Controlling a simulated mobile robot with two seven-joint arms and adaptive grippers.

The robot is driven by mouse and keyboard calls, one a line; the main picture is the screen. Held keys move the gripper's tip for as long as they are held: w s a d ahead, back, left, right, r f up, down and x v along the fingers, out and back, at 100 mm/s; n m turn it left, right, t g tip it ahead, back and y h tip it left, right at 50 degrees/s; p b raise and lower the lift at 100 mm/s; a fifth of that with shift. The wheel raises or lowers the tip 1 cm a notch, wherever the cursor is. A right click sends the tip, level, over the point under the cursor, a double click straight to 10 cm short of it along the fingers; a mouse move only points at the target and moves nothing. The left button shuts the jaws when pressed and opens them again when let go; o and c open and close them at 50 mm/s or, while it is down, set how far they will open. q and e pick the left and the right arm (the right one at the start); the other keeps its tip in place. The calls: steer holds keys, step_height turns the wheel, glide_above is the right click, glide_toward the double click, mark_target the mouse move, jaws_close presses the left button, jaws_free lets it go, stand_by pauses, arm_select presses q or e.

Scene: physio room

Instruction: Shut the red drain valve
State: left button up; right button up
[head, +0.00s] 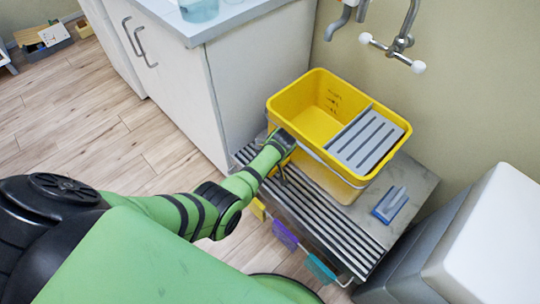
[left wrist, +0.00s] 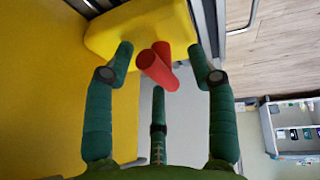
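The red drain valve (left wrist: 158,68) shows in the left wrist view as a red handle against a yellow bucket (left wrist: 45,90). In the head view the valve is hidden behind my arm. The yellow bucket (head: 345,190) has a grey slotted wringer insert and stands on a slatted rack. My left gripper (head: 283,142) is at the bucket's near left corner. My right gripper is in neither view.
The slatted metal rack (head: 315,225) holds a blue-and-grey brush (head: 391,204); coloured tags hang along its front. A white cabinet (head: 255,70) stands close on the left. A wall tap (head: 398,45) is above. A white-grey box (head: 490,245) stands at right.

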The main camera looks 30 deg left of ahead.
arm_select(q)
steer(key=shift+r, duration=0.15)
steer(key=shift+d+r, duration=0.15)
steer(key=shift+r, duration=0.25)
steer(key=v, duration=1.1)
steer(key=shift+s, duration=0.1)
steer(key=s+d+f+m+h+p, duration=0.1)
steer(key=s+d+f+m+p, duration=0.1)
steer(key=s+f+m+p, duration=0.6)
steer(key=s+f+m+h+p, duration=0.1)
steer(key=s+f+m, duration=0.2)
steer(key=s, duration=0.8)
steer(key=s+a+f+m+g+p, duration=0.1)
steer(key=s+f, duration=0.4)
steer(key=s, duration=0.7)
steer(key=s+a+f+m+g+h+p, duration=0.1)
steer(key=s+f+m+p, duration=0.2)
steer(key=s, duration=0.9)
steer(key=shift+a+f+m+h, duration=0.2)
steer(key=shift+f+m+h, duration=0.1)
steer(key=shift+f+m, duration=0.8)
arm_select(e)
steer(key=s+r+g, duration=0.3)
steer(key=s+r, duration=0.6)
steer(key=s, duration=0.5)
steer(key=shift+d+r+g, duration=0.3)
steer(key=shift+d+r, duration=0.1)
